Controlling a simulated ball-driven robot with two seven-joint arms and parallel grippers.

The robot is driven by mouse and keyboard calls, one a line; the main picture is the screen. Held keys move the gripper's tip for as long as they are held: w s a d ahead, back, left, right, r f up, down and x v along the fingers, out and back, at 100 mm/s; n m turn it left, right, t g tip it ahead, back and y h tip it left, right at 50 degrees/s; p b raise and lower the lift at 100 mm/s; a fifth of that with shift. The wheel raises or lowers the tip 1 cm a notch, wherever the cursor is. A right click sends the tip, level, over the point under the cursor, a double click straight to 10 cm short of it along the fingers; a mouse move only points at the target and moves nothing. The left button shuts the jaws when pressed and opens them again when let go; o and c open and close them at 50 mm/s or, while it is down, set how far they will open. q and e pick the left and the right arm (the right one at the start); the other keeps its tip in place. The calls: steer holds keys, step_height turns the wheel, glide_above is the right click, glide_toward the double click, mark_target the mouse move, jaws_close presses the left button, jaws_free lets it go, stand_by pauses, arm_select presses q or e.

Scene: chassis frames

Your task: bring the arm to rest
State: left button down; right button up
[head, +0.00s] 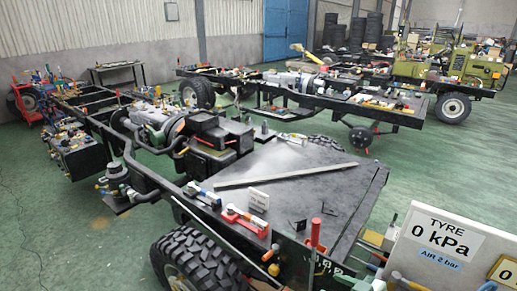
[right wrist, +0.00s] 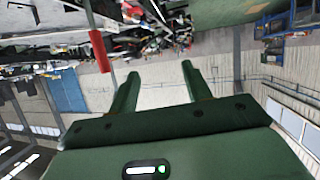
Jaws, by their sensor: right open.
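My right gripper (right wrist: 159,69) shows in the right wrist view as two dark green fingers spread apart, with nothing between them. The wrist view is upside down, with the hall's wall and windows below and the floor and gear above. A red cylinder on a thin rod (right wrist: 100,50) shows left of the fingers, apart from them. Neither gripper shows in the head view, and my left gripper is not in view.
A chassis frame with a black deck (head: 340,185), a tyre (head: 195,262) and an upright red handle (head: 315,233) stands close in front. A white TYRE gauge board (head: 450,225) is at right. Another chassis (head: 400,115) stands behind. Green floor (head: 40,200) is open at left.

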steer(key=s+a+r+t+h, duration=0.1)
steer(key=s+a+r+h, duration=0.3)
steer(key=a, duration=0.3)
steer(key=s+d+m+g+h, duration=0.2)
steer(key=s+d+g+h, duration=0.2)
steer(key=s+d+h, duration=0.95)
steer(key=s+f+g+y+b, duration=0.2)
steer(key=s+f+y+b, duration=0.15)
steer(key=f, duration=1.35)
steer(key=s+f+g+y+b, duration=0.15)
steer(key=f+y+b, duration=0.25)
steer(key=f, duration=1.3)
arm_select(q)
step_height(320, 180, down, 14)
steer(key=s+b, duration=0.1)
steer(key=b, duration=0.5)
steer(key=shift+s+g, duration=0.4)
arm_select(e)
steer(key=s+f+m+g+y, duration=0.1)
steer(key=s+f+m+g, duration=0.1)
steer(key=s+f, duration=1.8)
step_height(320, 180, down, 2)
steer(key=shift+s+a+f+m+g, duration=0.15)
steer(key=shift+a+m+g, duration=0.2)
steer(key=shift+m, duration=0.25)
